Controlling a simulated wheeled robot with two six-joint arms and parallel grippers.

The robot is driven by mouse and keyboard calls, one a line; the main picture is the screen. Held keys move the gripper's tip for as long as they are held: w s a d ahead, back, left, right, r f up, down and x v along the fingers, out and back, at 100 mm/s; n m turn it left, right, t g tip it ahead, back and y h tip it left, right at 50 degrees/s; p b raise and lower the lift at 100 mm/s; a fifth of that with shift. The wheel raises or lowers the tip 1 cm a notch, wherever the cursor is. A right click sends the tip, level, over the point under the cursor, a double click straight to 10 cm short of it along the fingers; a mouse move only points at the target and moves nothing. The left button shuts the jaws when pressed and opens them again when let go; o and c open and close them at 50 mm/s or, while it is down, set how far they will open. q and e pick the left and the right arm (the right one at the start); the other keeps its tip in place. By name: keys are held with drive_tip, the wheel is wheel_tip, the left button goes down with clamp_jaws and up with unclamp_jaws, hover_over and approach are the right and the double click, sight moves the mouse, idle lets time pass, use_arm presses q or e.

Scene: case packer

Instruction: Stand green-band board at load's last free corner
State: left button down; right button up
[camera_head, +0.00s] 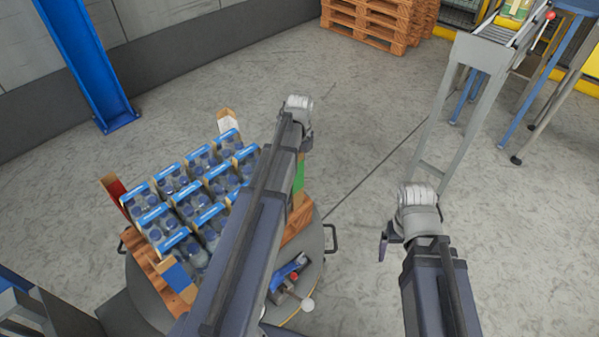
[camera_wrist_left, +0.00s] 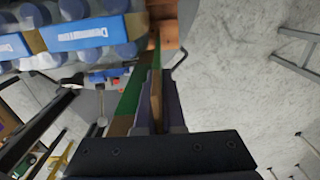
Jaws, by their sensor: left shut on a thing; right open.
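The green-band board (camera_head: 299,174) shows just right of my left arm in the head view. Its green band and brown edge also fill the middle of the left wrist view (camera_wrist_left: 127,97). My left gripper (camera_wrist_left: 155,75) is shut on it, beside the load's right side. The load (camera_head: 190,195) is rows of bottle packs with blue labels. Boards with red (camera_head: 115,188), white (camera_head: 228,121) and blue (camera_head: 178,276) bands stand at its other corners. My left arm hides the load's right corner, so I cannot tell whether the board's foot touches the pallet. My right gripper (camera_head: 388,238) is open and empty.
The load sits on a wooden pallet (camera_head: 298,222) on a round grey turntable (camera_head: 312,262) with handles. A blue post (camera_head: 88,65) stands back left. Stacked pallets (camera_head: 370,25) and a conveyor (camera_head: 480,50) stand at the back right. The floor between is clear.

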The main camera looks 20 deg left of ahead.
use_arm(q)
wheel_tip(320, 180, down, 2)
drive_tip(key=shift+f+b, duration=0.1)
drive_tip(key=shift+b, duration=0.5)
use_arm(e)
wheel_tip(320, 180, down, 2)
use_arm(q)
drive_tip(key=c, duration=1)
unclamp_jaws()
use_arm(e)
drive_tip(key=shift+f, duration=0.15)
use_arm(q)
wheel_tip(320, 180, up, 12)
drive_tip(key=p, duration=1.2)
drive_tip(key=shift+r, duration=0.2)
drive_tip(key=s+d+n, duration=0.6)
drive_tip(key=d, duration=0.2)
drive_tip(key=s+d+n, duration=0.6)
drive_tip(key=d, duration=0.1)
drive_tip(key=s+d+n+y, duration=0.1)
drive_tip(key=s+d+n, duration=0.5)
drive_tip(key=d, duration=0.2)
drive_tip(key=shift+s+d, duration=0.1)
drive_tip(key=shift+d, duration=0.2)
use_arm(e)
wheel_tip(320, 180, up, 12)
